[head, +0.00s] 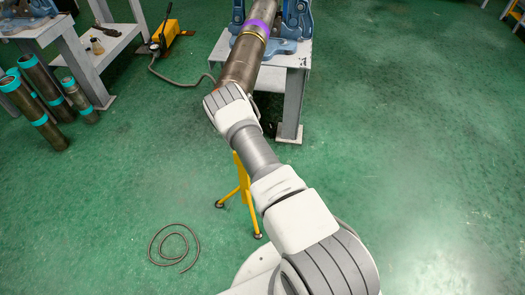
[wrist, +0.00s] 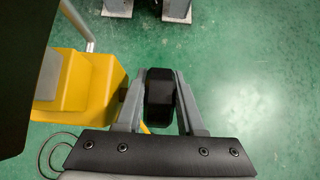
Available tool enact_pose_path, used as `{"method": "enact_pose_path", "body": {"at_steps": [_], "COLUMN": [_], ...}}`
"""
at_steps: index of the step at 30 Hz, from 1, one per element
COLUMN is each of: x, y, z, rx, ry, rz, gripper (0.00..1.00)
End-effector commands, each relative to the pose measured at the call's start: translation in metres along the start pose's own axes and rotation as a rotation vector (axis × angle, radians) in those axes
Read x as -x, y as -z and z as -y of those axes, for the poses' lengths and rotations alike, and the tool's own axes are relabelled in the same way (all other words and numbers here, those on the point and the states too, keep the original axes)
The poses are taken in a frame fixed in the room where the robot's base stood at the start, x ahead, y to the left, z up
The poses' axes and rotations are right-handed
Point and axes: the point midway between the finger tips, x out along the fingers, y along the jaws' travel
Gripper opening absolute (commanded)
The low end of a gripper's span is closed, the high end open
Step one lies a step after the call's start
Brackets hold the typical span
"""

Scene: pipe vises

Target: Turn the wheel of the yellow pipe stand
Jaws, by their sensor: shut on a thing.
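The yellow pipe stand (head: 243,190) shows its legs below my arm in the head view; its top is hidden by my arm and the pipe (head: 240,65). In the wrist view, a yellow block of the stand (wrist: 85,90) is at the left. A black rounded part, seemingly the wheel (wrist: 159,98), is just right of that block. My gripper (wrist: 160,85) has one finger on each side of this black part and is shut on it. The gripper is hidden in the head view.
A steel bench (head: 290,85) with blue vises (head: 297,20) holds the pipe at the back. Several upright pipe pieces (head: 35,110) stand at the left. A yellow pump (head: 168,33) with a hose lies behind. A coiled cable (head: 175,245) lies on the floor. The right floor is clear.

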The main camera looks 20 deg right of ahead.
Motion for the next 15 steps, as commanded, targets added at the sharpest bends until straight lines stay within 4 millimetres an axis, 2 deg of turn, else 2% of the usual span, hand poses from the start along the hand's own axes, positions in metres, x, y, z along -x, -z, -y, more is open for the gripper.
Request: {"method": "enact_pose_path", "body": {"at_steps": [13, 14, 15], "x": [0.0, 0.0, 0.0], "y": [0.0028, 0.0028, 0.0028], "z": [-0.0003, -0.0003, -0.0003], "rx": [0.001, 0.001, 0.001], "ry": [0.0, 0.0, 0.0], "rz": [-0.014, -0.014, -0.014], "gripper": [0.0, 0.41, 0.48]}}
